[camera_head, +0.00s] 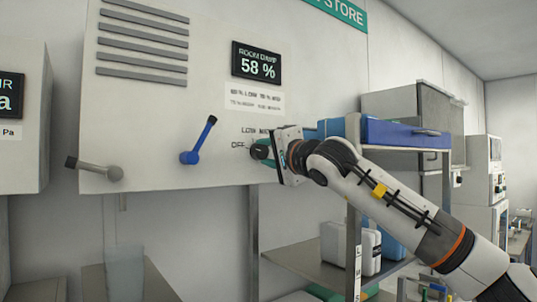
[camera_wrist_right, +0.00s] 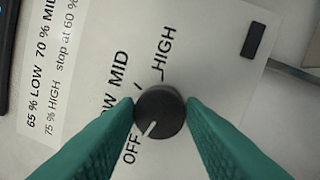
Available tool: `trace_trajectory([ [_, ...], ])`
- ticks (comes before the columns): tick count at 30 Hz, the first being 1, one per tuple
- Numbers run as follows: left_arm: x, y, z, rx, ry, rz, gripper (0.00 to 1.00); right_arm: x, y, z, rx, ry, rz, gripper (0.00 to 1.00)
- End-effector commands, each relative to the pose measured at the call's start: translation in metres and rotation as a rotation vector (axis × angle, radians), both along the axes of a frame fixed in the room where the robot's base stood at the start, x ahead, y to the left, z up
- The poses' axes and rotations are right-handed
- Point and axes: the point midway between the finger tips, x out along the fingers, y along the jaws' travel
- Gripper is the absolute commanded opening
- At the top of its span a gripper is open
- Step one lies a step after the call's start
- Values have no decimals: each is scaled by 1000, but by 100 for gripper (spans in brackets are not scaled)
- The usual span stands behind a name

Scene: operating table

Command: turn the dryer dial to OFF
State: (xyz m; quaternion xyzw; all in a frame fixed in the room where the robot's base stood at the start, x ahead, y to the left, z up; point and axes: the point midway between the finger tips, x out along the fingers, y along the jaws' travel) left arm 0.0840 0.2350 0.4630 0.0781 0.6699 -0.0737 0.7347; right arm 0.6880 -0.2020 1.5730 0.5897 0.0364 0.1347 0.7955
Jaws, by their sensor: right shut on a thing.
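The dryer dial is a round black knob (camera_wrist_right: 160,112) with a white pointer line, on a pale panel. In the right wrist view the pointer aims down and left, near the printed word OFF (camera_wrist_right: 131,149). MID and HIGH are printed above it; LOW is partly hidden by a finger. My right gripper (camera_wrist_right: 160,115) is shut on the dial, one teal finger on each side. In the head view this gripper (camera_head: 263,151) is at the lower right of the dryer's front (camera_head: 150,110) and hides most of the dial. My left gripper is not in view.
A display (camera_head: 256,65) reads ROOM DAMP 58 %, above a printed label (camera_head: 254,99). A blue lever (camera_head: 200,140) and a grey lever (camera_head: 95,168) are left of the dial. A blue drawer unit (camera_head: 405,134) and shelf (camera_head: 310,262) stand close to my right arm.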

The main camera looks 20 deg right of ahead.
Motion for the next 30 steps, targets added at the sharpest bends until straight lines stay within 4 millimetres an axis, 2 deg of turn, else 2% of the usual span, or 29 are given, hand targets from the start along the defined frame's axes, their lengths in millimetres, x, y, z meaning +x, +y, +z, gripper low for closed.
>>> trace_trajectory([
  [16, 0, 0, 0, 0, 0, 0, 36, 1, 0, -2, -26, -6, 0, 13],
  [17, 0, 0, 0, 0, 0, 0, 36, 1, 1, -2, -26, -6, 0, 39],
  [20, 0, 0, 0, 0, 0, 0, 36, 0, 1, -2, -26, -6, 0, 56],
  [30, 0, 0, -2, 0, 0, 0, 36, -2, -1, -2, -24, -8, 0, 58],
])
